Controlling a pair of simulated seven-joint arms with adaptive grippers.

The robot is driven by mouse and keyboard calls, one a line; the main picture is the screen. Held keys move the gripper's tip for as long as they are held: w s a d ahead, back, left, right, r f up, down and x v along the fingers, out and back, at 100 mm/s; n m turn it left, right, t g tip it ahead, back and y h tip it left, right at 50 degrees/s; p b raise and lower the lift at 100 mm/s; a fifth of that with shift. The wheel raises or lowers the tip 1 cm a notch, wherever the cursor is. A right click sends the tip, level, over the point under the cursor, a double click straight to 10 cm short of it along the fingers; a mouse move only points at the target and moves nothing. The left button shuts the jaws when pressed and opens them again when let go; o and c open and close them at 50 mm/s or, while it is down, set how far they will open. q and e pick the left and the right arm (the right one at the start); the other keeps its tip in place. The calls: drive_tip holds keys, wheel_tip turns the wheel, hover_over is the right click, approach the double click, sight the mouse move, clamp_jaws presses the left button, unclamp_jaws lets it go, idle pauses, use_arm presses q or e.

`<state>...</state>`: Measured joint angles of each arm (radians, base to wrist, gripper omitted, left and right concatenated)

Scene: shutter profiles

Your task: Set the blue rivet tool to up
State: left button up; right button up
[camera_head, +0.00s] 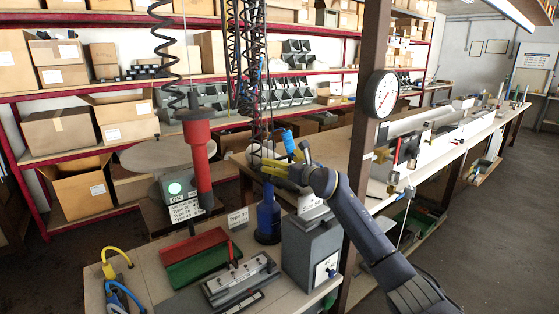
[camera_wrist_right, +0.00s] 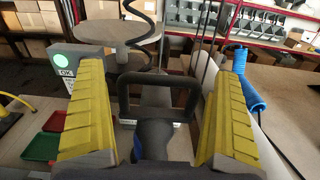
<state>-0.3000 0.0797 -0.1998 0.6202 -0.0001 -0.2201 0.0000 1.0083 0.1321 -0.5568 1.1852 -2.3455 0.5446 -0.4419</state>
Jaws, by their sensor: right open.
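The blue rivet tool (camera_head: 268,218) stands upright on the bench in the head view, below my right gripper (camera_head: 274,168). Its upper part is hidden behind the gripper. My right gripper has yellow-padded fingers and is open. In the right wrist view, a black loop handle (camera_wrist_right: 158,78) and a dark blue body (camera_wrist_right: 154,136) show between the spread fingers (camera_wrist_right: 160,110). Both fingers look clear of the handle. A red rivet tool (camera_head: 196,150) hangs upright on a black coiled cord to the left. My left gripper is not in view.
A grey box (camera_head: 311,250) stands right of the blue tool. Red and green trays (camera_head: 196,255) and a grey metal fixture (camera_head: 240,279) lie in front. A brown post (camera_head: 366,130) with a round gauge (camera_head: 380,94) rises beside my right arm. Coiled cords hang above the gripper.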

drive_tip(key=shift+w+a, duration=0.2)
drive_tip(key=shift+w, duration=0.1)
drive_tip(key=c, duration=1.3)
drive_tip(key=shift+a+r, duration=0.1)
